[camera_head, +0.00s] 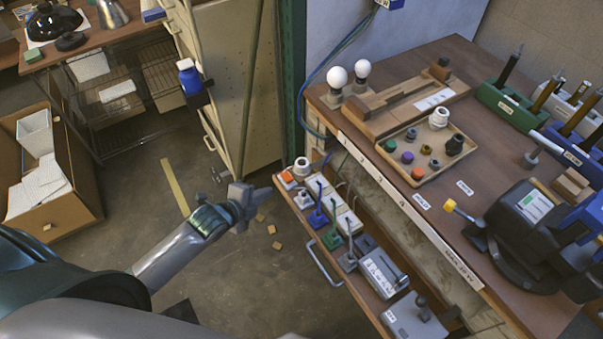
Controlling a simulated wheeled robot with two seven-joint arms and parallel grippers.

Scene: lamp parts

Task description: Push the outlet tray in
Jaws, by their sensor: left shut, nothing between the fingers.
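The outlet tray (337,272) is a wooden pull-out shelf under the workbench. It sticks out on the bench's left side, with a metal bar handle (325,262) on its outer edge. It carries orange, white, blue and green outlets or switches with cords, and grey boxes towards the near end. My left gripper (250,193) is shut and empty. It is in the air to the left of the tray's far end, and a small gap shows between them in the picture. My right gripper is not in view.
The workbench (456,172) holds a parts tray (410,182), two white bulbs, tools and a black machine (530,222). A tall beige cabinet (228,85) stands behind my gripper. A cardboard box (75,210) sits at left. Small wooden blocks lie on the otherwise open floor.

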